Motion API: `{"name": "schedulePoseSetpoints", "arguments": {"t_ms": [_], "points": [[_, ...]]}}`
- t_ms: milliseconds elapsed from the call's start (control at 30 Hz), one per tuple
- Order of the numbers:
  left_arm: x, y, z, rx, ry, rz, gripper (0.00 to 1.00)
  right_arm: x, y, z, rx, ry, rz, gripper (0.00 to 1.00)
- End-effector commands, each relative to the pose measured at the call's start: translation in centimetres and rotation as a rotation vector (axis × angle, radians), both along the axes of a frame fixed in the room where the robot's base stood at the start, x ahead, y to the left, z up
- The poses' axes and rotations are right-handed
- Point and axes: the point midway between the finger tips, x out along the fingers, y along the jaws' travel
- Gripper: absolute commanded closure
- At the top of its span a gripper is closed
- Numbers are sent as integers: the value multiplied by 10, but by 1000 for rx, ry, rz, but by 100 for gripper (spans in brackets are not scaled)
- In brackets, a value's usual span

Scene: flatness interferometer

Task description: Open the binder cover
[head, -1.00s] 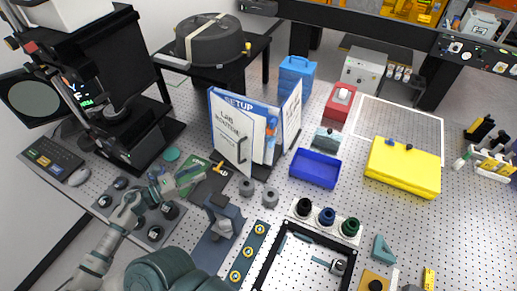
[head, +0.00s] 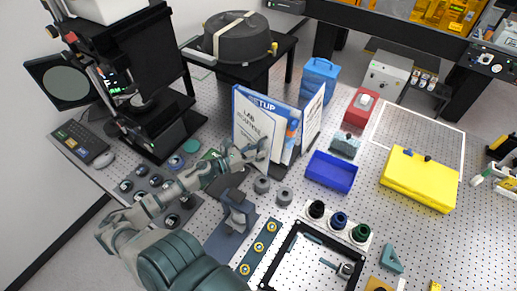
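The gripper hides the part of the cover where a dark handle showed earlier. I cannot tell whether the fingers touch the cover or how far apart they are. My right gripper is not in view.
Black instrument (head: 145,75) stands left.

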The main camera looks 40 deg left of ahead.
Motion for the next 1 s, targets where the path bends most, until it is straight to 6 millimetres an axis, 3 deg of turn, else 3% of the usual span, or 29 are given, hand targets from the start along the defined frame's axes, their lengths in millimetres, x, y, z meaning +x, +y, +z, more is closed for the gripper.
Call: {"name": "schedulePoseSetpoints", "arguments": {"t_ms": [267,400,433,1000], "points": [[1,-1,0,1,0,1,63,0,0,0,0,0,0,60],[1,-2,1,2,0,1,98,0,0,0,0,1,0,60],[1,-2,1,2,0,1,100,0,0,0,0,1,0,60],[1,-1,0,-4,-2,-36,100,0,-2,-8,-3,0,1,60]]}}
